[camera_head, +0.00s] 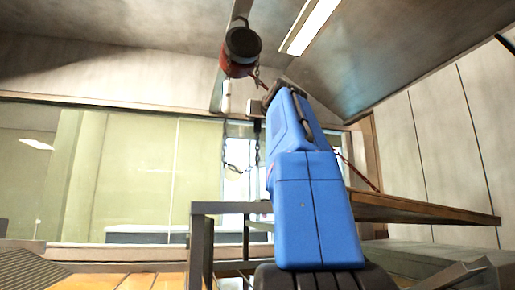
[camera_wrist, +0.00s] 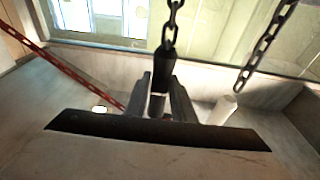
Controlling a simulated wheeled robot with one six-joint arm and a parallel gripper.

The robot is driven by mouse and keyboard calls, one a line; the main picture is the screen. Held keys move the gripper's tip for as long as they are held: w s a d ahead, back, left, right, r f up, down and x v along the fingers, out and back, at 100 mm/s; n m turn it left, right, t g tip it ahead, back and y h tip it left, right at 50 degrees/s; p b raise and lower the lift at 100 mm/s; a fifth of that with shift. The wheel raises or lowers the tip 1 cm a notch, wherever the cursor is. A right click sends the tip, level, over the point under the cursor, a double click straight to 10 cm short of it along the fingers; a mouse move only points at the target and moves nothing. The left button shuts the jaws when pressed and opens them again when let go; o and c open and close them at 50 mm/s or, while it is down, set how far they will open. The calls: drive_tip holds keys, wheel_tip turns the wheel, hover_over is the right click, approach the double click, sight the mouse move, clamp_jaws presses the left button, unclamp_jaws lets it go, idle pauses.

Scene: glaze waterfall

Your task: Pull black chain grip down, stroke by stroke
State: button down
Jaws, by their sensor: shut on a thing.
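The black chain grip (camera_wrist: 164,62) is a dark sleeve on a chain (camera_wrist: 173,22) in the wrist view. My gripper (camera_wrist: 160,92) has its two fingers closed around the grip, one on each side. In the head view the black grip (camera_head: 257,126) shows below my gripper (camera_head: 256,108), partly hidden by my blue arm. The chain (camera_head: 240,168) hangs in a loop below both grips.
A red and black hoist (camera_head: 240,52) is mounted overhead. A red slanted strip (camera_wrist: 75,77) crosses the left of the wrist view. A wooden-edged surface (camera_head: 425,209) is at the right and a grey metal frame (camera_head: 215,208) stands below. Glass panels (camera_head: 140,170) line the back.

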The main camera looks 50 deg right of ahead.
wheel_tip(320, 180, down, 11)
idle(1.0)
drive_tip(key=shift+r, duration=0.15)
wheel_tip(320, 180, up, 17)
drive_tip(key=shift+f, duration=0.1)
idle(0.8)
idle(1.6)
drive_tip(key=c, duration=1.4)
unclamp_jaws()
drive_tip(key=shift+o, duration=0.2)
